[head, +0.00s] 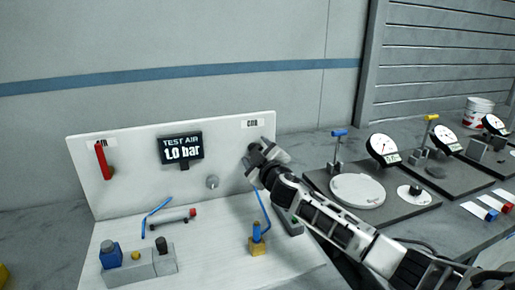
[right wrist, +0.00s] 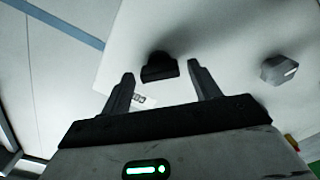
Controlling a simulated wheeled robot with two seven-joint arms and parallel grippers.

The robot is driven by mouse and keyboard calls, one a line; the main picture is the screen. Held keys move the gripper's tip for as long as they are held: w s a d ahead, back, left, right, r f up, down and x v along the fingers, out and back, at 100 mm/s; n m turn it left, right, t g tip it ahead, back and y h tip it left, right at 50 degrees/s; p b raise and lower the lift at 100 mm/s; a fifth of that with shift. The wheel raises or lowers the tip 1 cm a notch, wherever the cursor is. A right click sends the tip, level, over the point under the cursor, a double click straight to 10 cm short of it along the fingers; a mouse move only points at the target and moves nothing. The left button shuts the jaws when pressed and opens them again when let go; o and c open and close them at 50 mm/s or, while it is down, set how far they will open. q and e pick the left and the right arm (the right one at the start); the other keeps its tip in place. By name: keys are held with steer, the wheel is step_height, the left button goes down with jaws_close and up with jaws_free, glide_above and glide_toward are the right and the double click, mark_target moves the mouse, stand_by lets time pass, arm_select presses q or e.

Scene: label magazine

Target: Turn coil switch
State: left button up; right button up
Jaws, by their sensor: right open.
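The coil switch is a black knob (right wrist: 160,68) on the white upright panel (head: 120,190), under a small label (head: 252,122) at the panel's upper right. In the right wrist view it shows between and just beyond my fingertips, apart from both. In the head view my gripper largely hides it. My right gripper (head: 260,160) is open and empty in front of the switch; its two fingers also show in the right wrist view (right wrist: 161,78), one on each side of the knob. My left gripper is not in view.
A display (head: 181,148) reads "TEST AIR 1.0 bar". A red handle (head: 102,160) is at the panel's left, and a grey knob (head: 212,182) is left of my gripper. Dial gauges (head: 383,149) stand at right.

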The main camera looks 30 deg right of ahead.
step_height(320, 180, up, 3)
steer(key=shift+f+p, duration=0.15)
steer(key=shift+p, duration=0.15)
steer(key=s+a+r, duration=0.7)
steer(key=s+r, duration=0.3)
steer(key=s, duration=0.2)
steer(key=shift+a, duration=0.15)
